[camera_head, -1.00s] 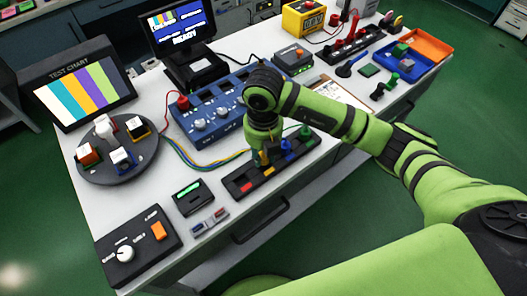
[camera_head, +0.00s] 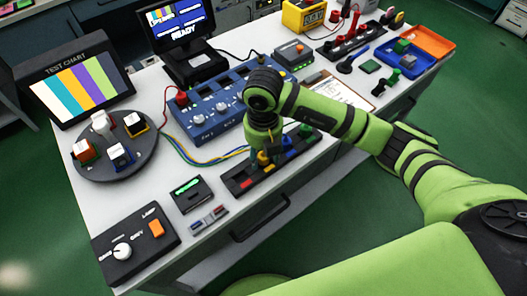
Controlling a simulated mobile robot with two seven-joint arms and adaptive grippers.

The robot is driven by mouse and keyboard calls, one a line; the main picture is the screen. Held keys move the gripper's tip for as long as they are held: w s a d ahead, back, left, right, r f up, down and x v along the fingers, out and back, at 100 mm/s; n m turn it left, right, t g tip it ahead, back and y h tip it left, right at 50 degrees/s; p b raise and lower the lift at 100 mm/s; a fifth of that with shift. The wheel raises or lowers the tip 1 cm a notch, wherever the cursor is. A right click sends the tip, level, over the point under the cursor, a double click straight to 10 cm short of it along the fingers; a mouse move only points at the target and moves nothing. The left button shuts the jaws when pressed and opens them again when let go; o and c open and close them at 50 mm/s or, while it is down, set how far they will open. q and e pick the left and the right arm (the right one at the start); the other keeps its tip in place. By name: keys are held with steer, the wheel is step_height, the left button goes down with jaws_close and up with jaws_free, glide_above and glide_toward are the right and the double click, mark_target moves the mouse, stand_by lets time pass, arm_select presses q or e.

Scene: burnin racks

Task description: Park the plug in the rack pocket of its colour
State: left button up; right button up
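The black rack (camera_head: 238,187) lies along the front of the white bench. Its pockets show a red one (camera_head: 246,183) at the left end, with yellow, blue (camera_head: 288,154) and green further right. A green plug (camera_head: 305,131) stands at the right end. A yellow piece (camera_head: 263,158) shows at the rack's middle, right under my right gripper (camera_head: 266,152). The fingers are small and mostly hidden by the wrist, so I cannot tell whether they are open or shut, or whether the yellow piece is seated. My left gripper is out of view.
A blue panel with knobs (camera_head: 199,121) stands behind the rack, with cables running from it. A round dark turntable (camera_head: 110,170) with several blocks is at the left. A control box (camera_head: 137,246) and small meter (camera_head: 190,193) sit front left. Blue (camera_head: 422,70) and orange trays are far right.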

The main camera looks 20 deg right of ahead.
steer(key=shift+r, duration=0.1)
step_height(320, 180, up, 12)
stand_by(0.6)
stand_by(0.4)
